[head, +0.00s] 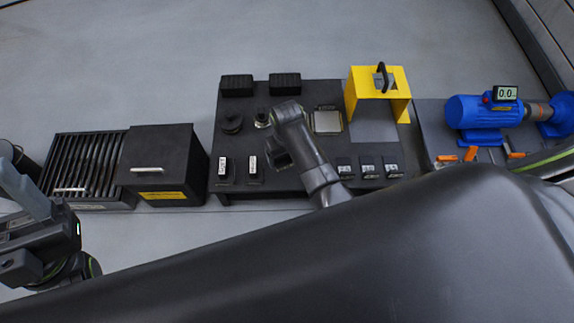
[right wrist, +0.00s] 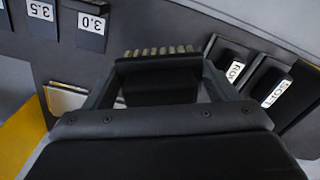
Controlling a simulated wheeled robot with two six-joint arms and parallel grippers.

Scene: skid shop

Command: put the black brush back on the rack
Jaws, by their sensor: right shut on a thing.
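My right gripper (head: 277,156) hangs over the middle of the dark bench (head: 292,186), at its near side. In the right wrist view the gripper (right wrist: 158,72) is shut on the black brush (right wrist: 158,64), whose tan bristles show at the far edge. The fingers cover its sides. Two black upright pieces with white labels (head: 222,170) (head: 253,167) stand to the left of the gripper; they also show in the right wrist view (right wrist: 232,68) (right wrist: 270,85). I cannot tell for certain which part is the rack. My left gripper (head: 42,235) is at the far left, its jaws unclear.
A yellow stand (head: 400,101) and a silver square plate (head: 327,122) are right of my arm. Several number-labelled black pieces (head: 368,168) line the front right. A black box (head: 163,160) and a slatted tray (head: 78,163) stand left; a blue motor (head: 474,113) stands far right.

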